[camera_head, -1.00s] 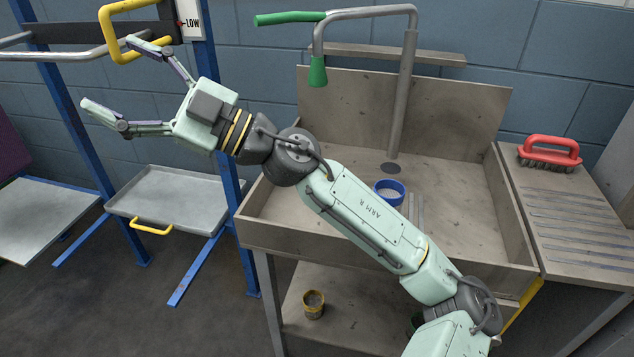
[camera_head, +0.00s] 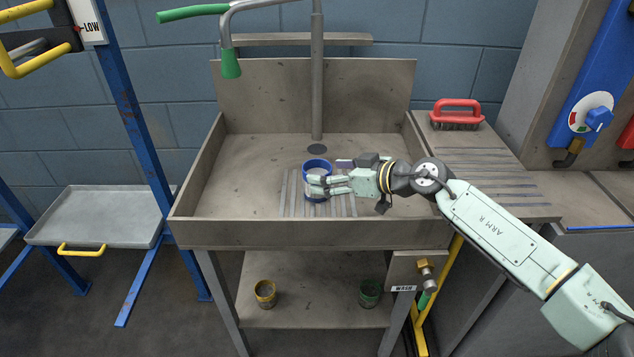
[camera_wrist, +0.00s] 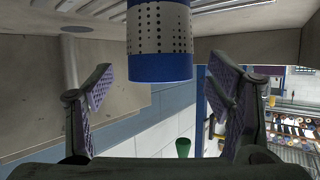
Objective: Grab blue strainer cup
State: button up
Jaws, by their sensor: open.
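The blue strainer cup (camera_head: 317,166) stands in the sink, on the slatted part of its floor. It has blue bands and a pale perforated middle. My gripper (camera_head: 322,185) is at the cup, reaching in from the right, and covers part of its body in the head view. In the wrist view the cup (camera_wrist: 160,40) shows at the top centre, a blue band at each end. The open fingers (camera_wrist: 162,95) are spread to its left and right, with a gap on both sides. I see no contact.
The sink (camera_head: 240,170) has raised walls, a tall back panel and a standing tap pipe (camera_head: 317,80) with a green nozzle. A red brush (camera_head: 457,112) lies on the right drainboard. Yellow (camera_head: 265,293) and green (camera_head: 370,292) cups stand on the shelf below.

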aim_at(315, 173)
jog(key=p+x, duration=0.1)
jog(key=x, duration=0.4)
jog(key=shift+a+f+p, duration=0.1)
jog(key=shift+f+p, duration=0.1)
jog(key=shift+p, duration=0.15)
jog(key=shift+c, duration=0.3)
jog(key=c, duration=1.4)
jog(key=shift+o, duration=0.2)
jog(key=shift+r, duration=0.15)
